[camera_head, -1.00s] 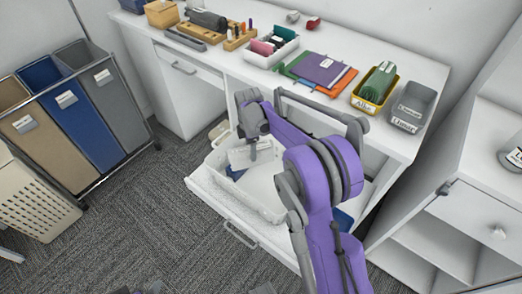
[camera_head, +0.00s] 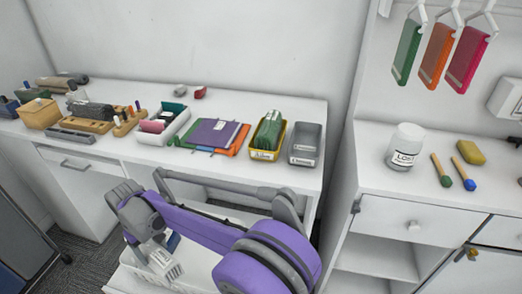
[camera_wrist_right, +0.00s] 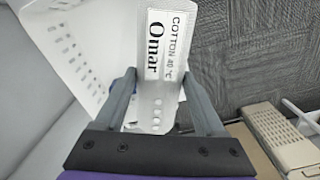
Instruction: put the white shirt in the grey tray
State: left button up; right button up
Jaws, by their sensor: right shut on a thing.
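The white shirt (camera_head: 160,258) is a small folded white piece in the jaws of my right gripper (camera_head: 152,242), low in the head view. In the right wrist view the gripper (camera_wrist_right: 157,97) is shut on the white shirt (camera_wrist_right: 158,100), whose label reads "COTTON 40 °C Omar". The grey tray (camera_head: 304,158) stands on the desk, right of a yellow tray (camera_head: 264,154) that holds a green cloth. The grey tray looks empty, and its label is too small to read surely. My left gripper is out of view.
A white basket (camera_head: 125,278) lies under my right arm; its holed wall shows in the right wrist view (camera_wrist_right: 62,40). Purple, orange and green flat pieces (camera_head: 214,133) lie left of the yellow tray. A cabinet with a white jar (camera_head: 405,147) stands at right.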

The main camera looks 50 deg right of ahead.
aim_at(304, 148)
jog(key=k+l, duration=0.35)
jog(key=l, duration=0.15)
jog(key=k+l, duration=0.75)
jog(key=l, duration=0.2)
